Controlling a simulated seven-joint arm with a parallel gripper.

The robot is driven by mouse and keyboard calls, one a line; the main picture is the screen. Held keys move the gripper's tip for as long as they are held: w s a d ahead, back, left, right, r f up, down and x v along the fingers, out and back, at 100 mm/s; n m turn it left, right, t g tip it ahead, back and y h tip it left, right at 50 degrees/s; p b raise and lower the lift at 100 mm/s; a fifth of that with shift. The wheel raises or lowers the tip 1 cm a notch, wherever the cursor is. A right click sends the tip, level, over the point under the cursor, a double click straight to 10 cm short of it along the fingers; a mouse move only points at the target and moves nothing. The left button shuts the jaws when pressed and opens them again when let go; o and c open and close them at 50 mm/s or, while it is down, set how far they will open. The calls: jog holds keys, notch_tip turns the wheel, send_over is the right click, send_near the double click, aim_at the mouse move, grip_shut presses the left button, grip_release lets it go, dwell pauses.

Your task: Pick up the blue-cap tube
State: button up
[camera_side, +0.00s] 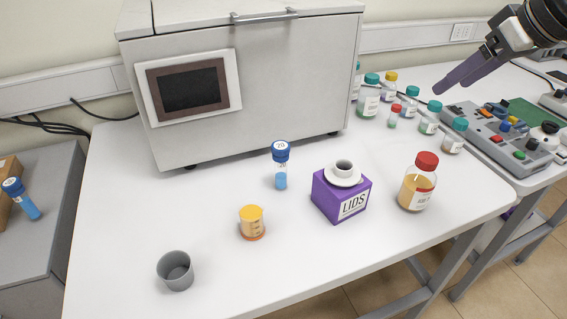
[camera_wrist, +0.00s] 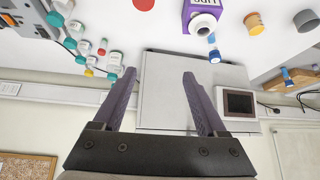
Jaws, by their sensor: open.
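A blue-cap tube (camera_side: 281,167) with light blue liquid stands upright on the white table, in front of the large white machine and left of the purple LIDS box. It also shows in the wrist view (camera_wrist: 214,55). A second blue-cap tube (camera_side: 21,199) leans at the far left, over the grey side surface; it shows small in the wrist view (camera_wrist: 288,77). My gripper (camera_side: 453,82) is at the upper right of the side view, raised and far from both tubes. Its purple fingers (camera_wrist: 159,73) are spread wide with nothing between them.
The LIDS box (camera_side: 341,193) and a red-cap bottle (camera_side: 417,183) stand right of the nearer tube. An orange-lid cup (camera_side: 252,222) and grey cup (camera_side: 176,270) stand in front. The machine (camera_side: 290,80) blocks the back. Several small bottles crowd the back right.

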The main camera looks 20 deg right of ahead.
jog(key=w+a+f+n, duration=0.1)
jog(key=w+a, duration=0.5)
jog(key=w, duration=0.2)
jog(key=n+g, duration=0.2)
jog(key=g, duration=0.1)
send_near(284, 159)
jog(key=d, duration=0.1)
jog(key=shift+y, duration=0.4)
jog(key=x, duration=0.7)
jog(key=shift+d+f, duration=0.1)
jog(key=shift+w+x, duration=0.15)
jog(key=shift+x, duration=1.35)
jog(key=shift+w+x, duration=0.2)
jog(key=shift+x, duration=1.35)
grip_shut()
